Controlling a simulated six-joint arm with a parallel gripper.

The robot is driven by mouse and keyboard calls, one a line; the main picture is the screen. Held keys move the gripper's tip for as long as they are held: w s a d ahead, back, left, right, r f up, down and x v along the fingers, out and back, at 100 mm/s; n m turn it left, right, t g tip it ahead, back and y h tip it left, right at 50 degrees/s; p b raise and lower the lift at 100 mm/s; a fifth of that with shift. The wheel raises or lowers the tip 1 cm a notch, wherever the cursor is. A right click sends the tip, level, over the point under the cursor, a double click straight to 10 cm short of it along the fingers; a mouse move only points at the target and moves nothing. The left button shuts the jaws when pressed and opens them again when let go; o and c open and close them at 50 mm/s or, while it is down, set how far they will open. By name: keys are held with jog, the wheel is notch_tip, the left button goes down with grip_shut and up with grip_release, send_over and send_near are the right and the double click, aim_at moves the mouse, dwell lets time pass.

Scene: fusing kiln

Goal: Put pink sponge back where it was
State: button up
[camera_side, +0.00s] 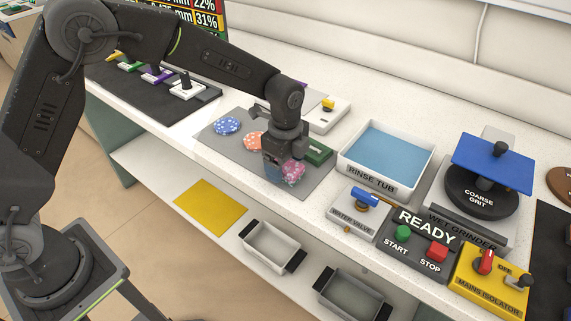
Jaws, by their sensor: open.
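The pink sponge (292,173), a speckled rounded piece, is at the front right part of the grey mat (307,187). My gripper (281,165) points down right at it, with its jaws open. The fingers hide part of the sponge's left and upper side. I cannot tell whether a finger touches it, or whether it rests flat on the mat. A blue speckled sponge (227,126) and an orange one (253,141) lie further left on the same mat.
A green block (319,152) sits close right of my gripper. The rinse tub (388,152), water valve (351,218) and READY control box (420,242) stand further right. A yellow sheet (210,207) and two bins (270,246) (352,299) are on the lower shelf.

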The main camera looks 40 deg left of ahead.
notch_tip(320, 180, up, 11)
jog(key=s+a+r+n+t, duration=0.3)
jog(key=s+a+r+n, duration=0.55)
jog(key=s, duration=0.25)
jog(key=s+a+f+n+t, duration=0.1)
jog(key=s+a+n, duration=0.3)
jog(key=s+n, duration=0.5)
jog(key=s+t, duration=0.1)
jog(key=s, duration=0.4)
jog(key=shift+s+f+t, duration=0.15)
jog(key=shift+t, duration=0.15)
